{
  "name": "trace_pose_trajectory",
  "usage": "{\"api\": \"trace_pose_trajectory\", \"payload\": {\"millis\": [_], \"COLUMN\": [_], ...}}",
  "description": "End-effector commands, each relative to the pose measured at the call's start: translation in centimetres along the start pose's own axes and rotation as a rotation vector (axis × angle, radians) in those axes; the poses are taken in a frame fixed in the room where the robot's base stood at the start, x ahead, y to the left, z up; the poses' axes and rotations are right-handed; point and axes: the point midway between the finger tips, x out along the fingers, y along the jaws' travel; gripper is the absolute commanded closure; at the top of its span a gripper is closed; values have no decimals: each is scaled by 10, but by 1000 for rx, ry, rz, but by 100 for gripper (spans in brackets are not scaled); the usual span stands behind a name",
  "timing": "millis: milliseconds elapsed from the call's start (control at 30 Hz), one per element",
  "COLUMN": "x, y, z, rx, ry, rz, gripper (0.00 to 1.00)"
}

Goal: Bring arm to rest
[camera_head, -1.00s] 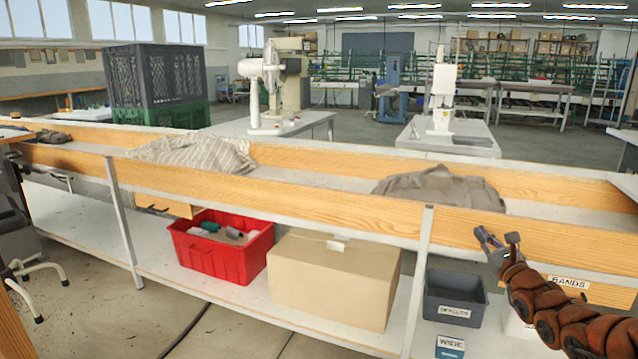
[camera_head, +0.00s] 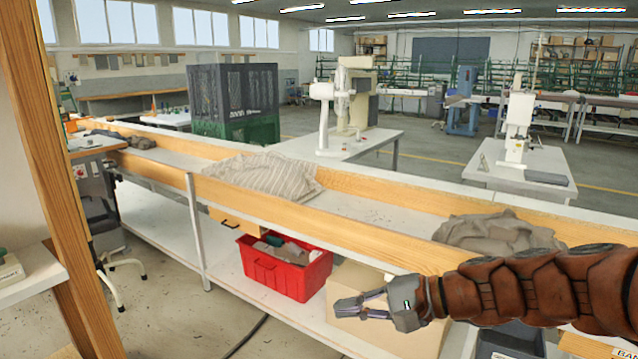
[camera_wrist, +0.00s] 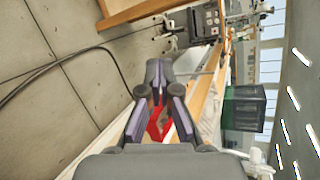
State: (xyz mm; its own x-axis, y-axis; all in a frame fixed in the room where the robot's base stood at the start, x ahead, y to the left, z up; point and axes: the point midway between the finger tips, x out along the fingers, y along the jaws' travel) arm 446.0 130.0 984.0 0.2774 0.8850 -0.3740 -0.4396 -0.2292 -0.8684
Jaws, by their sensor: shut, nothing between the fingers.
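My arm reaches in from the right edge of the head view, nearly level. My gripper (camera_head: 345,307) points left, in front of the cardboard box under the wooden trough. It is shut and empty. In the wrist view the fingertips of my gripper (camera_wrist: 158,72) meet at the middle of the picture, with nothing held between them.
The wooden trough (camera_head: 300,218) runs across the scene, with a striped cloth (camera_head: 262,172) and a grey-brown cloth (camera_head: 490,232) in it. A red bin (camera_head: 283,272) and a cardboard box (camera_head: 350,275) stand on the shelf below. A wooden post (camera_head: 62,170) rises at left.

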Motion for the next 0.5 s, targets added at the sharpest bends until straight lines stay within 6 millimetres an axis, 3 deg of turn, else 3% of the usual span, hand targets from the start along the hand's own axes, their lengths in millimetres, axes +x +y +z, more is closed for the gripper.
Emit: {"api": "trace_pose_trajectory", "payload": {"millis": [33, 200, 367, 500], "x": [0, -14, -56, -110], "y": [0, 44, 85, 110], "z": [31, 96, 136, 157], "rx": [-56, -216, -337, -419], "ry": [-26, -92, -124, -126], "rz": [95, 412, 711, 954], "gripper": [100, 100, 100, 100]}}
